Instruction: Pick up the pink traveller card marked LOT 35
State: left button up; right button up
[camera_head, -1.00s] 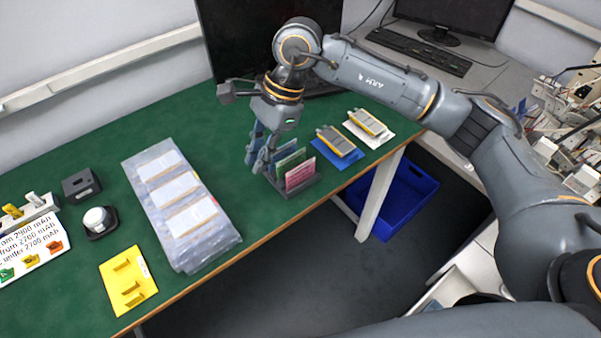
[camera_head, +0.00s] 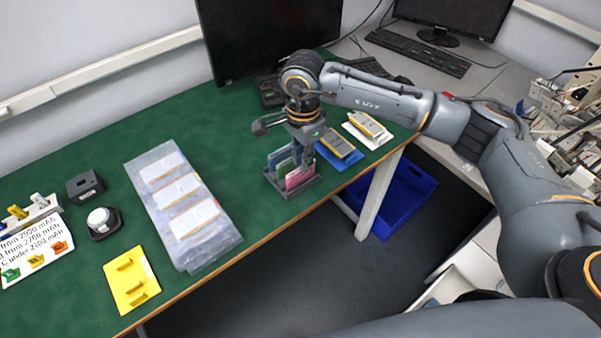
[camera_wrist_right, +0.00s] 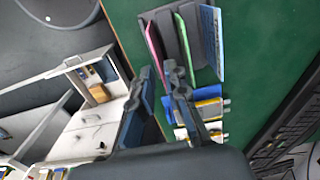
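The pink card (camera_head: 299,177) stands upright at the near side of a small dark card rack (camera_head: 290,191); its lot number is too small to read. A green card (camera_head: 284,166) and a blue card (camera_head: 279,156) stand behind it. My right gripper (camera_head: 304,158) is over the back right end of the rack, fingers down. My left gripper is out of view.
Pouch cells lie on a blue card (camera_head: 338,154) and a white card (camera_head: 367,130) right of the rack. The monitor (camera_head: 265,35) stands behind. The green table (camera_head: 120,155) has free room.

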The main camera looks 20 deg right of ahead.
aim_at(300, 184)
jog(key=f, duration=0.3)
jog(key=f+p, duration=0.1)
jog(key=shift+a+f, duration=0.25)
jog(key=shift+a, duration=0.05)
jog(key=shift+c, duration=0.4)
grip_shut()
jog(key=shift+r, duration=0.1)
